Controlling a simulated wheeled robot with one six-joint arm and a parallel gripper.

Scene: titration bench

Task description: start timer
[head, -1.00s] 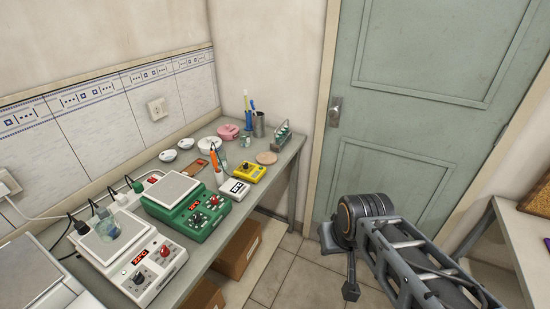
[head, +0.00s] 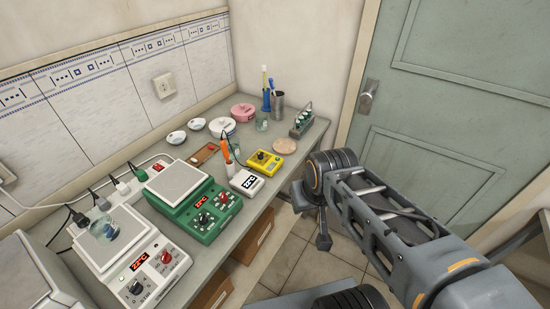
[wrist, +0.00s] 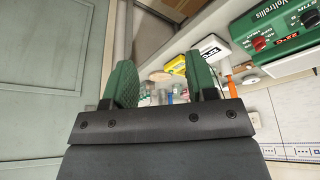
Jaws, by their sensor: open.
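A small yellow box (head: 263,163) with a dark knob on its top stands on the bench in the head view; it looks like the timer, but I cannot read its face. It also shows beyond the fingers in the wrist view (wrist: 175,66), partly hidden by one finger. My gripper (wrist: 161,80) is open, with its two green fingers apart and nothing between them. It is off the bench's front edge, away from the yellow box. In the head view the fingers cannot be made out clearly.
A white thermometer box (head: 247,182) with an orange probe stands beside the yellow box. A green hotplate stirrer (head: 177,190) and a white stirrer (head: 118,240) stand nearer. A round wooden disc (head: 287,145) and a bottle rack (head: 302,120) are farther along the bench. Floor is free before it.

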